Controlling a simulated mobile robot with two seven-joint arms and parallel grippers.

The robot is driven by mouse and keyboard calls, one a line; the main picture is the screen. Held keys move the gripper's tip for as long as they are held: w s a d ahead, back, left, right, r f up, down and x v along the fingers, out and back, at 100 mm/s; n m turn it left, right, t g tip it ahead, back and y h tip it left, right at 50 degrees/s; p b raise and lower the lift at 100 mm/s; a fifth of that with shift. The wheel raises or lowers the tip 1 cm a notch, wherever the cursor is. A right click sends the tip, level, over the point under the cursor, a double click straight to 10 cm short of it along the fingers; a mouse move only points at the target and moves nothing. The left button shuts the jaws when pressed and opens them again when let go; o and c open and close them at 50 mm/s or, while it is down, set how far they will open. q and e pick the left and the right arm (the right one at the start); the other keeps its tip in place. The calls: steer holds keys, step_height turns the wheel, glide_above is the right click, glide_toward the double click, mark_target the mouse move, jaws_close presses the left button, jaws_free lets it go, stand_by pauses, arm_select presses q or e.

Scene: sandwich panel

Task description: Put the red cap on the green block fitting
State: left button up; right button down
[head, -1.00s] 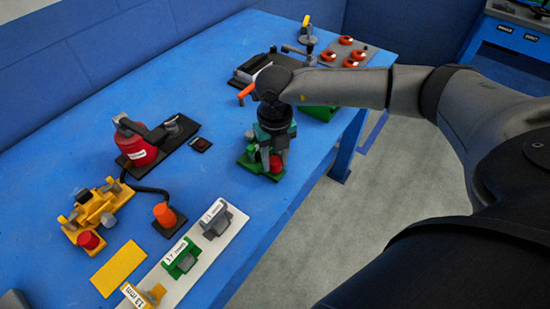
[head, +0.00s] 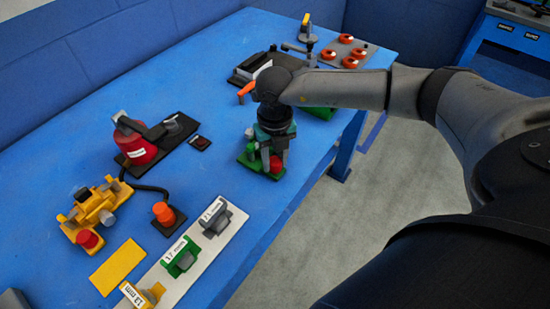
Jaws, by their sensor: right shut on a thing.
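The green block fitting (head: 248,160) lies on the blue table near its right edge, partly hidden under my right gripper. My right gripper (head: 270,155) points down over it, with its fingers low at the fitting. A red cap (head: 276,165) shows at the fingertips, at the right side of the green fitting. My right gripper is shut, seemingly on this cap. The fingers hide how the cap meets the fitting, so I cannot tell whether it is seated. My left gripper is not in view.
A yellow block fitting (head: 95,210) with a red cap (head: 88,238) stands at the left. Near it are an orange-topped part (head: 164,213), a red canister (head: 137,150) and a white strip (head: 205,260) of labelled holders. A panel with orange rings (head: 340,53) lies at the back.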

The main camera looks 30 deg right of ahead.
mark_target(275, 161)
steer(key=shift+c, duration=0.4)
jaws_free()
stand_by(0.4)
steer(key=shift+r+p, duration=3.15)
steer(key=shift+r, duration=0.65)
